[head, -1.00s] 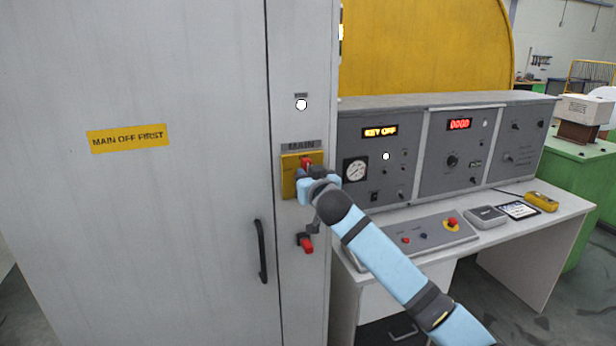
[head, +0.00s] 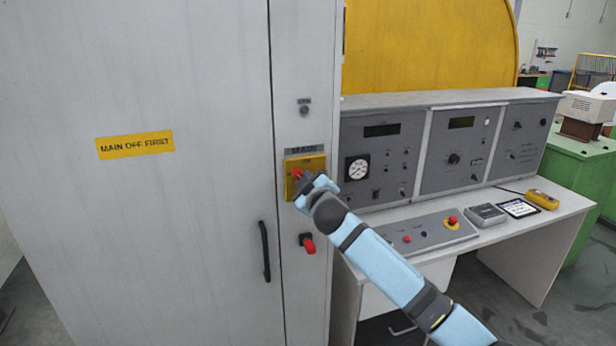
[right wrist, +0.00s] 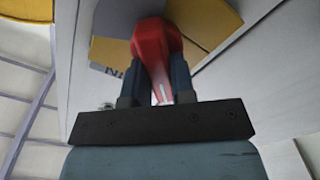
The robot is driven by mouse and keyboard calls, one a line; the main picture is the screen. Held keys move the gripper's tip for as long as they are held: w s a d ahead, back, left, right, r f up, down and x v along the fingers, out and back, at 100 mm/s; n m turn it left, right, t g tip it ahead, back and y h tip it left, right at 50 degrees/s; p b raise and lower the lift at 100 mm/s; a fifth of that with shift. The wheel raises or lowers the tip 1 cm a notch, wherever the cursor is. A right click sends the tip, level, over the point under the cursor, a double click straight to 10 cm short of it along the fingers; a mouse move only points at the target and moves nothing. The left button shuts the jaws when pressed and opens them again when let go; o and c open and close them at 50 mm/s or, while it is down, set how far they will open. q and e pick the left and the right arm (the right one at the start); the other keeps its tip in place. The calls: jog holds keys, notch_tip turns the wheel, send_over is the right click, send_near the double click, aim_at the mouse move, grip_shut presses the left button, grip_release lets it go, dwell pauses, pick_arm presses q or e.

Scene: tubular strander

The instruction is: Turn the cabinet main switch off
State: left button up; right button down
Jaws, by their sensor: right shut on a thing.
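The grey cabinet (head: 190,220) fills the left of the head view. Its main switch has a yellow plate (head: 317,162) under a MAIN label and a red handle (head: 296,173). My right gripper (head: 304,181) is at the plate, its fingers on the red handle. In the right wrist view the red handle (right wrist: 155,50) sits between the two dark fingers of the gripper (right wrist: 155,88), which is shut on it. The lamp (head: 304,106) above the label is dark. The gripper hides part of the plate. My left gripper is not in view.
My right arm crosses in front of the desk.

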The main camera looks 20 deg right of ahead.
jog(key=n, duration=0.3)
jog(key=n+p, duration=0.1)
jog(key=n, duration=0.2)
jog(key=f+n+p, duration=0.1)
jog(key=n, duration=0.2)
jog(key=shift+a+f, duration=0.1)
jog(key=shift+a, duration=0.15)
jog(key=shift+n, duration=0.3)
jog(key=c, duration=1)
grip_release()
jog(key=shift+o, duration=0.2)
jog(key=shift+s, duration=0.1)
